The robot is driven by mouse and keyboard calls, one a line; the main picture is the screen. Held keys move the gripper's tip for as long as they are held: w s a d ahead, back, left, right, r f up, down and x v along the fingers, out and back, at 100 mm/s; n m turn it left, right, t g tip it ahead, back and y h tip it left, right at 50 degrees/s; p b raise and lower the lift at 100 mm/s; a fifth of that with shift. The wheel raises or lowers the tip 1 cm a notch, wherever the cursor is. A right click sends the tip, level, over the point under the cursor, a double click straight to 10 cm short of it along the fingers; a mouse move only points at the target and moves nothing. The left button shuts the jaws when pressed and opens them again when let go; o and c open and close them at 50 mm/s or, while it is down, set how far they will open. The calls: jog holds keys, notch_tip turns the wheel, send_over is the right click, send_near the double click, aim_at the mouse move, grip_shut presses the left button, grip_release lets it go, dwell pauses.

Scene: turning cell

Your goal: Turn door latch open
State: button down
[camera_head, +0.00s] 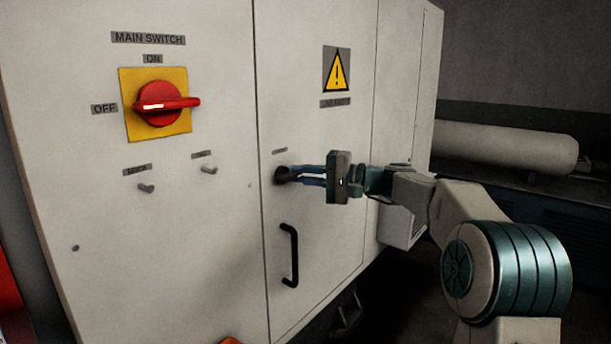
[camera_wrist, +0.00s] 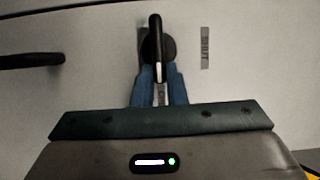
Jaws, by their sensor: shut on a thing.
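The door latch (camera_wrist: 155,38) is a dark knob with a round base on the cabinet door (camera_head: 335,230). In the wrist view its grip lies along the line of my fingers. In the head view the latch (camera_head: 282,174) sits above the black door handle, mostly hidden at my fingertips. My gripper (camera_head: 296,174) reaches it from the right, its blue fingers shut on the latch. In the wrist view the fingers (camera_wrist: 158,82) lie on both sides of the latch's near end. The door looks closed.
A black bar handle (camera_head: 290,255) is below the latch. A red main switch (camera_head: 165,103) on a yellow plate and two small knobs (camera_head: 209,170) are on the left panel. A yellow warning sign (camera_head: 337,70) is above my gripper. A pale cylinder (camera_head: 505,148) lies at the right.

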jog(key=shift+a+f, duration=0.1)
jog(key=shift+f, duration=0.05)
dwell(0.4)
jog(key=c, duration=1.5)
grip_release()
jog(key=shift+o, duration=0.2)
jog(key=b+v, duration=0.1)
jog(key=v, duration=1.3)
jog(key=shift+a+f, duration=0.1)
